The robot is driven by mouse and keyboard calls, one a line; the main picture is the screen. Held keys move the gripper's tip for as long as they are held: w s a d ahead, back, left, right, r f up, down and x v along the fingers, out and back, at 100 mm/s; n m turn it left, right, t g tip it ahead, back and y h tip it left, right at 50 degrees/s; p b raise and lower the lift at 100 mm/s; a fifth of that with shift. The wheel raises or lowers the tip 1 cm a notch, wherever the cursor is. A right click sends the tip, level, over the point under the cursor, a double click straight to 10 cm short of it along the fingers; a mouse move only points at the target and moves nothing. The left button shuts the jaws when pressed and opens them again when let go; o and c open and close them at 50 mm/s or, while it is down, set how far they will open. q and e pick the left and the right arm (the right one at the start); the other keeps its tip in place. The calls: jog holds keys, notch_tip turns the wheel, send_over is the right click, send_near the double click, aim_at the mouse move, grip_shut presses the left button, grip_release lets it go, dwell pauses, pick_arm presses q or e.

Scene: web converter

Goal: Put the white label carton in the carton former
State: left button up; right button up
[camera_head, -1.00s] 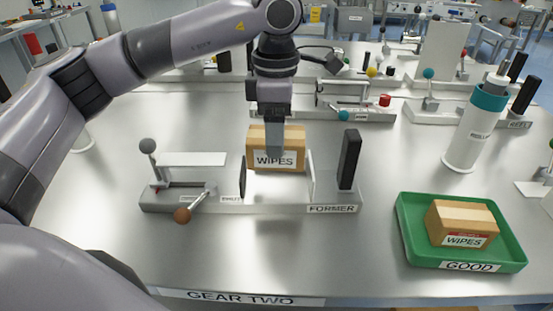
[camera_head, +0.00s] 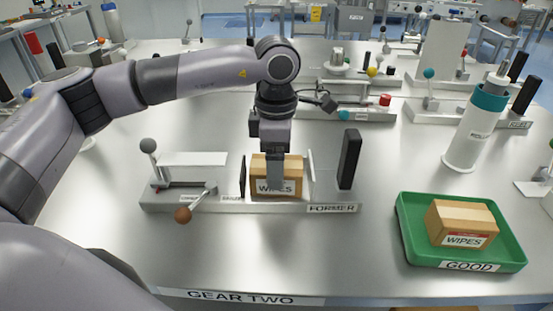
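The white label carton (camera_head: 258,172), a tan box with a white WIPES label, sits upright between the upright side plates of the carton former (camera_head: 225,206). Its base looks to be at or very near the former's bed; I cannot tell if it touches. My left gripper (camera_head: 275,178) comes down from above, with one finger in front of the carton's label face. The other finger is hidden. The gripper appears shut on the carton. My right gripper is not in view.
A green GOOD tray (camera_head: 408,232) at right holds a carton with a red-and-white label (camera_head: 462,222). The former has a grey-knobbed lever (camera_head: 148,146), a brown-knobbed lever (camera_head: 183,215) and a black upright block (camera_head: 349,160). A teal-topped cylinder (camera_head: 474,130) stands at right.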

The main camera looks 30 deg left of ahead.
pick_arm(q)
jog(key=shift+o, duration=0.5)
jog(key=shift+r, duration=0.3)
notch_tip(320, 180, up, 12)
jog(key=shift+b, duration=0.4)
jog(key=shift+f, duration=0.15)
